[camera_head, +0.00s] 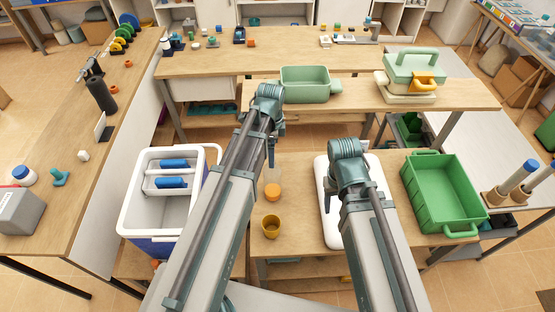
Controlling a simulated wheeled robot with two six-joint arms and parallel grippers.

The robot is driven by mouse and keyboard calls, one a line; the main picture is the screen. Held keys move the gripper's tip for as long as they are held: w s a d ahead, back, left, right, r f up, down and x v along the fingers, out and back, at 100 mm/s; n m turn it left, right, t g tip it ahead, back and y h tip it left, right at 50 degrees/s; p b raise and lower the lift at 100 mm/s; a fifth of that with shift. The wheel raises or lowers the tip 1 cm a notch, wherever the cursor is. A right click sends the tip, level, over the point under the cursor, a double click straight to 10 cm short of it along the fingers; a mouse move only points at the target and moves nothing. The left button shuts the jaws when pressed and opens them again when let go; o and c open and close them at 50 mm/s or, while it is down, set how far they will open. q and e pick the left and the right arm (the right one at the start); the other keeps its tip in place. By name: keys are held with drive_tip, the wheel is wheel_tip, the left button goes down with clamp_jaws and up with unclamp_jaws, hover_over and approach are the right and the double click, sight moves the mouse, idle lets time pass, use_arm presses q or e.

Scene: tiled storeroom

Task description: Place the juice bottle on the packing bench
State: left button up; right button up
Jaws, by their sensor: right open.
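I cannot make out a juice bottle for certain. A small round orange thing (272,191) stands on the near wooden bench (300,172), just below my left gripper in the picture; it may be a bottle top seen from above. My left gripper (271,150) points down above this bench, and its jaws are too small to read. My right gripper (347,182) is open over a white tray (331,215), with its fingertips largely hidden by its own wrist. Which surface is the packing bench is not clear.
An amber cup (271,226) stands near the orange thing. A blue and white cooler (135,213) is at the left, and a green crate (443,190) at the right. Behind are a green tub (305,86) and a green lidded box (413,70) on another bench (350,94).

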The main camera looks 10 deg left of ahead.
use_arm(q)
drive_tip(key=s+d+n+y, duration=0.1)
drive_tip(key=s+d+n, duration=0.9)
drive_tip(key=s, duration=0.5)
drive_tip(key=shift+s+d+n, duration=0.15)
drive_tip(key=shift+d+n, duration=0.2)
drive_tip(key=shift+n, duration=0.45)
